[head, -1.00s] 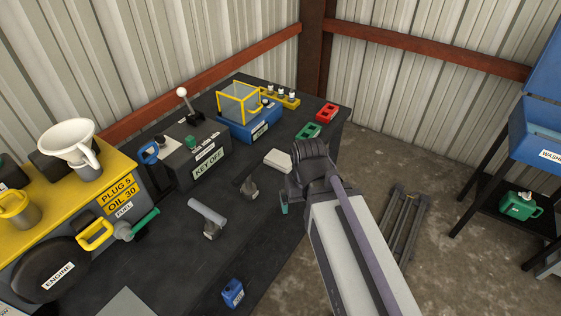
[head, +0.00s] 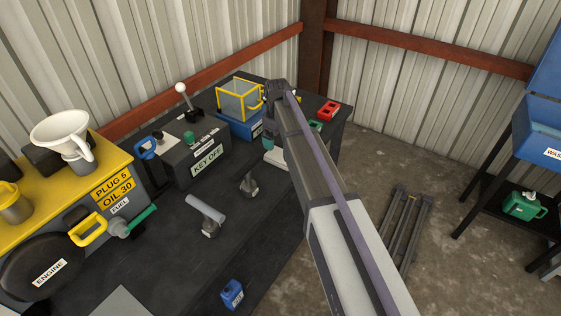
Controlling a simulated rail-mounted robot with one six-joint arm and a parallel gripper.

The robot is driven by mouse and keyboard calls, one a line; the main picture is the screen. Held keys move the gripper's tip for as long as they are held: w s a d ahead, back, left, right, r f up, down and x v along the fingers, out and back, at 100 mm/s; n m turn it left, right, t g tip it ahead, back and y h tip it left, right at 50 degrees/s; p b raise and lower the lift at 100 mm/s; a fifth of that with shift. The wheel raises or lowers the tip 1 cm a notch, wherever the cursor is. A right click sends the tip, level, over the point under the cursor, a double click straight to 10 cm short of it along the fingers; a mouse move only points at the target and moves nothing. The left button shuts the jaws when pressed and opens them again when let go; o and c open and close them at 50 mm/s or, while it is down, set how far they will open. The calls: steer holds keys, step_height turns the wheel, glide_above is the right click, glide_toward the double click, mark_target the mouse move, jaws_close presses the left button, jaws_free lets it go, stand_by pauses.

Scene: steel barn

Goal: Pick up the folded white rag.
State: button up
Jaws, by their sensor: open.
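The folded white rag (head: 274,160) lies on the dark bench top, in front of the blue box with the yellow frame. My arm covers much of it in the head view, leaving a pale part showing. My gripper (head: 268,143) is open, with a teal fingertip showing just above the rag in the picture. The other finger is hidden behind my arm. I cannot tell whether the fingertips touch the rag.
The yellow-framed blue box (head: 240,105) stands close behind my gripper. The KEY OFF box (head: 190,152) is to the left. Red (head: 328,111) and green (head: 315,126) blocks are to the right.

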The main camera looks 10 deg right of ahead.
mark_target(278, 153)
step_height(278, 153, down, 4)
steer(key=b, duration=0.2)
steer(key=shift+f+b, duration=0.1)
steer(key=shift+b, duration=0.25)
steer(key=f+b, duration=0.5)
steer(key=shift+w+d+f, duration=0.1)
steer(key=shift+w+f, duration=0.1)
steer(key=shift+w, duration=0.1)
steer(key=shift+r, duration=0.25)
steer(key=c, duration=1.1)
steer(key=shift+o, duration=0.2)
step_height(278, 153, up, 10)
steer(key=p, duration=1)
steer(key=shift+r, duration=0.2)
steer(key=shift+f, duration=0.1)
steer(key=shift+f, duration=0.1)
